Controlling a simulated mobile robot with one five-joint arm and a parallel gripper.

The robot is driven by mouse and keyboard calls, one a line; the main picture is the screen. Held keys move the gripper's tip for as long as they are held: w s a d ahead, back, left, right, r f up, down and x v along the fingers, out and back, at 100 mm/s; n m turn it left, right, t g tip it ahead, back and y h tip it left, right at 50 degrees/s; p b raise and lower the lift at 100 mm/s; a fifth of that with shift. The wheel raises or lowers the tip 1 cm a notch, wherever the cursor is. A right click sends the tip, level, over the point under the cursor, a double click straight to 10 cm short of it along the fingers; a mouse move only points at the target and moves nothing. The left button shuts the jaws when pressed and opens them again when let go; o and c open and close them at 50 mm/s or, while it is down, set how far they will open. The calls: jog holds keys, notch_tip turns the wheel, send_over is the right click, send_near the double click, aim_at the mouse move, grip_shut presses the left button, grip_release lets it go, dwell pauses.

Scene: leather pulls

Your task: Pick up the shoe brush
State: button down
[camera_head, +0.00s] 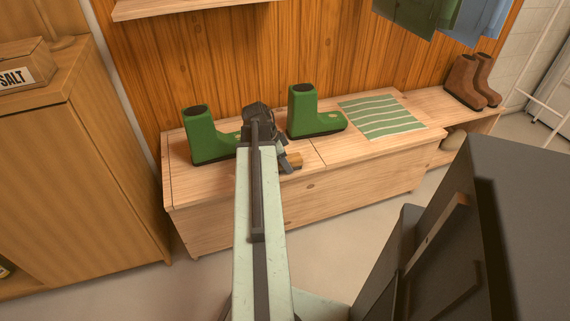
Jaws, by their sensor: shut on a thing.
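The shoe brush (294,160) shows as a small brown wooden end just right of my arm's tip, at the bench top. My gripper (285,162) is at the brush and shut on it. My dark wrist and pale arm hide most of the brush and part of the jaws. I cannot tell whether the brush touches the bench or is slightly above it.
Green boots (206,137) and (310,112) stand on the wooden bench (340,150) on either side of my wrist. A green striped cloth (380,117) lies to the right. Brown boots (472,82) stand farther right. A dark cabinet-like block (515,220) fills the lower right.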

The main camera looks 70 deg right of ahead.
notch_tip(320, 180, up, 10)
jog(key=p, duration=0.9)
jog(key=shift+r+p, duration=0.15)
jog(key=shift+p, duration=0.2)
